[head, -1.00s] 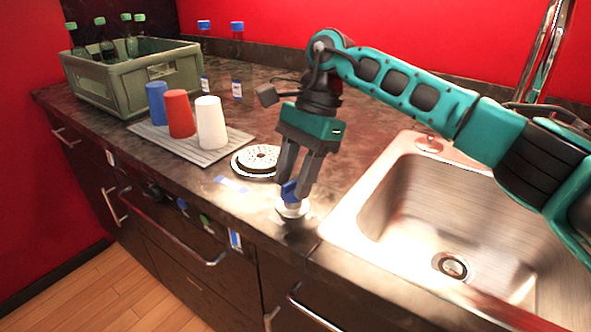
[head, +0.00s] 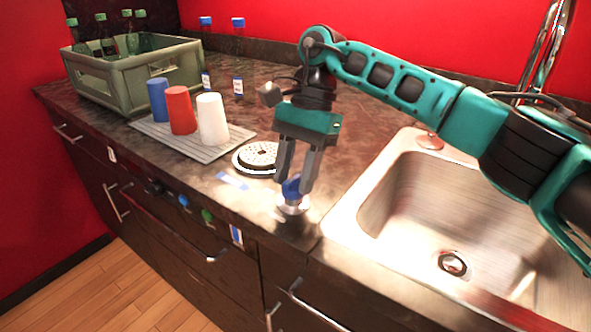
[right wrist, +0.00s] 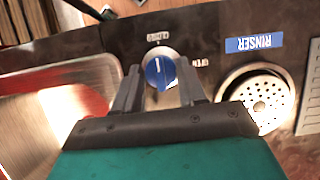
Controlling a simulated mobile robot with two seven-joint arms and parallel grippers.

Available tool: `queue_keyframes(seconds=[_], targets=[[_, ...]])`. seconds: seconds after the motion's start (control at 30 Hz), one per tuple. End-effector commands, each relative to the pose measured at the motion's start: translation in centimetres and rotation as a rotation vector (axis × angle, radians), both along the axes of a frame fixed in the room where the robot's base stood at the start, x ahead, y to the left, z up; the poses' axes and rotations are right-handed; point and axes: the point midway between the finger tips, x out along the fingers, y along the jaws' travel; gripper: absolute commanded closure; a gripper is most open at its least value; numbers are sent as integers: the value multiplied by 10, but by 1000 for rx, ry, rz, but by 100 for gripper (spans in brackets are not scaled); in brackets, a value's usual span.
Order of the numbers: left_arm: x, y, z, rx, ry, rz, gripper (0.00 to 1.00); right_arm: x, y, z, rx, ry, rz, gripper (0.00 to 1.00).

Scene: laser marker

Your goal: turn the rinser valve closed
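The rinser valve is a blue knob (head: 291,188) on a round metal base at the counter's front edge, left of the sink. In the right wrist view the knob (right wrist: 160,72) has a white line pointing roughly to the small label above it; a second small label is to its right. My right gripper (head: 294,186) points down over the knob, fingers on either side. In the right wrist view the fingers (right wrist: 160,80) stand apart with narrow gaps beside the knob. My left gripper is out of view.
The round rinser (head: 258,157) and its blue RINSER label (right wrist: 254,44) are beside the knob. The sink (head: 400,215) is to the right. Blue, red and white cups (head: 212,120) stand on a ribbed mat (head: 160,135). A bottle crate (head: 135,85) is at the far left.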

Motion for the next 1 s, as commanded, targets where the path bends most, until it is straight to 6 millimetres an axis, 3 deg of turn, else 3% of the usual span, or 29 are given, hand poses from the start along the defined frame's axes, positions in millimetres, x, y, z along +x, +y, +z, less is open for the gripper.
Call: queue_keyframes(seconds=[0.23, 0.57, 0.67, 1.0], targets=[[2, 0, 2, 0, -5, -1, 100, 0, 0, 0, 0, 0, -1, 36], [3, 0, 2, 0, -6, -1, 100, 2, -1, 6, 0, 0, -1, 36], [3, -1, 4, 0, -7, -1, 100, 6, -3, 18, 1, -2, -3, 36], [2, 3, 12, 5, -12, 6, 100, 29, -19, 88, 1, -2, -3, 36]])
